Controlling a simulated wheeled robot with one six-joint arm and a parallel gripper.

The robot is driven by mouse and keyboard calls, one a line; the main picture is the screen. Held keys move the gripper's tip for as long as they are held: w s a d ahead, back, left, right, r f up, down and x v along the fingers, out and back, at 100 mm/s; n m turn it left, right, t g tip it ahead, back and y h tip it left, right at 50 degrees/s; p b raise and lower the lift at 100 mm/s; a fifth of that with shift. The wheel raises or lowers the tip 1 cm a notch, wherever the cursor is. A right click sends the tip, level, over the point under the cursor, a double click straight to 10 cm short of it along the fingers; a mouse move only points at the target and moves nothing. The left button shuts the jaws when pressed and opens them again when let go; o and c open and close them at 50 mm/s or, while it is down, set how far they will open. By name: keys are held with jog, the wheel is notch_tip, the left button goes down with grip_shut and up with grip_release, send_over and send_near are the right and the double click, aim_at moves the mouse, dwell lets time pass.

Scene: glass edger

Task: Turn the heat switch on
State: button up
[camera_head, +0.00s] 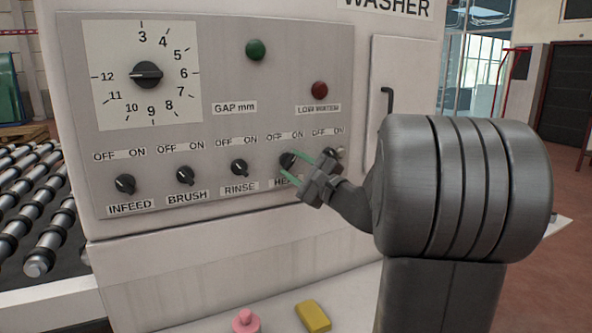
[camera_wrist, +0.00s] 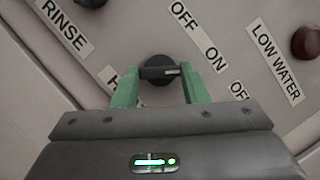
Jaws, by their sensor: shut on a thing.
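The heat switch is a black rotary knob (camera_head: 287,160) on the grey washer panel, with "OFF" and "ON" above it and a partly hidden "HEAT" label below. My gripper (camera_head: 291,165) reaches in from the right, its green fingers on either side of the knob. In the wrist view the fingers are closed on the bar of the knob (camera_wrist: 158,71). The bar's white mark points right in that view, towards the "ON" word (camera_wrist: 215,60). The gripper is rolled relative to the panel.
The rinse (camera_head: 239,167), brush (camera_head: 186,176) and infeed (camera_head: 125,184) knobs stand in a row to the left. Another knob at right is mostly hidden by my gripper. A red lamp (camera_head: 319,90) is above. A pink object (camera_head: 246,321) and yellow block (camera_head: 313,316) lie below.

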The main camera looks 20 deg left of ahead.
jog(key=shift+f, duration=0.1)
dwell(0.3)
jog(key=o, duration=1)
jog(key=shift+c, duration=0.2)
jog(key=v, duration=1.3)
jog(key=shift+d+b, duration=0.4)
jog(key=shift+s+a, duration=0.1)
jog(key=p+x, duration=0.1)
jog(key=x, duration=1.2)
jog(key=shift+a, duration=0.3)
